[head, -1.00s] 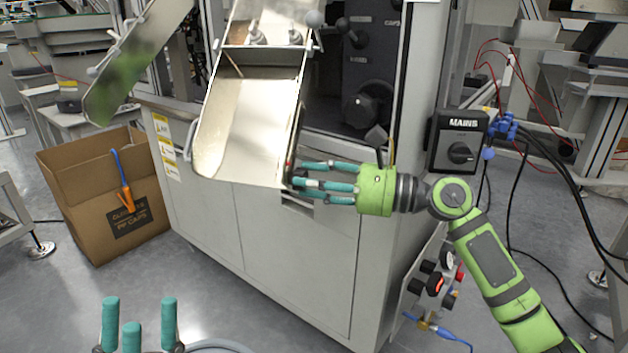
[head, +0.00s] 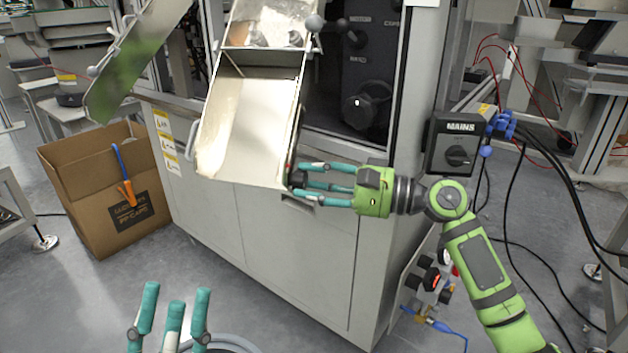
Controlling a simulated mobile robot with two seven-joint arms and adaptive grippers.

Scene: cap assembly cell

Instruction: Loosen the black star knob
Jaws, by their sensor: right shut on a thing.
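My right gripper (head: 298,179) is at the lower right edge of the tilted metal chute (head: 243,130). Its teal fingers are closed around a small dark piece (head: 297,180) there. This looks like the black star knob, but the fingers hide most of it and I cannot make out its star shape. My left gripper (head: 174,300) is at the bottom of the view, over the floor. Its teal fingers point up, spread apart and empty.
A cardboard box (head: 75,200) with an orange-and-blue tool on its rim stands left of the grey cabinet (head: 270,240). A mains switch box (head: 457,142) is on the right, above my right forearm. Black cables hang at far right.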

